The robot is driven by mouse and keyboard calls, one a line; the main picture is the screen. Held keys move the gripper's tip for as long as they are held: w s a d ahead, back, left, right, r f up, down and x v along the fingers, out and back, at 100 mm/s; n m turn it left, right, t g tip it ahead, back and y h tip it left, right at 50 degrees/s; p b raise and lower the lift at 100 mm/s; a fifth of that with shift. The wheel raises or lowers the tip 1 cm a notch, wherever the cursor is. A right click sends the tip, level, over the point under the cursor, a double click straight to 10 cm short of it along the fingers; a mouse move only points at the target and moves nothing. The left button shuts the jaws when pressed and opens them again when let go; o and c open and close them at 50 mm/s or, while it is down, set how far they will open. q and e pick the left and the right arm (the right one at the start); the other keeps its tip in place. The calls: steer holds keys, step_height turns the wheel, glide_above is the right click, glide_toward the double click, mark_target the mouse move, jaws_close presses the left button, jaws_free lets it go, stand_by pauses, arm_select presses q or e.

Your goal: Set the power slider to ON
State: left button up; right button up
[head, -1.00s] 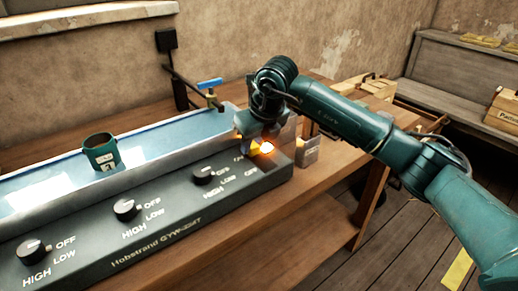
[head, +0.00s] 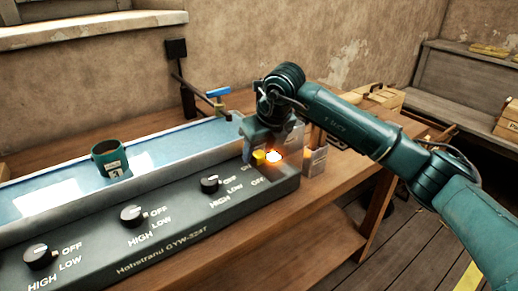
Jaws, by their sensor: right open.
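The dark control panel (head: 170,240) runs along the front of the long trough. My right gripper (head: 266,154) is open, pointing down at the panel's right end. A small yellow piece (head: 259,157) and a bright orange glow (head: 275,156) show at its fingertips. The gripper covers most of this corner, so I cannot make out the power slider or its position. An OFF label (head: 257,181) is readable just in front. I cannot tell whether the fingers touch anything. My left gripper is out of view.
Three black knobs, the left (head: 40,257), middle (head: 132,215) and right (head: 210,184), line the panel. A green mug (head: 109,159) stands in the trough (head: 185,140). A blue-handled tap (head: 217,93) is behind.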

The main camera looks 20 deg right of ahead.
steer(key=v, duration=1.2)
steer(key=shift+r, duration=0.4)
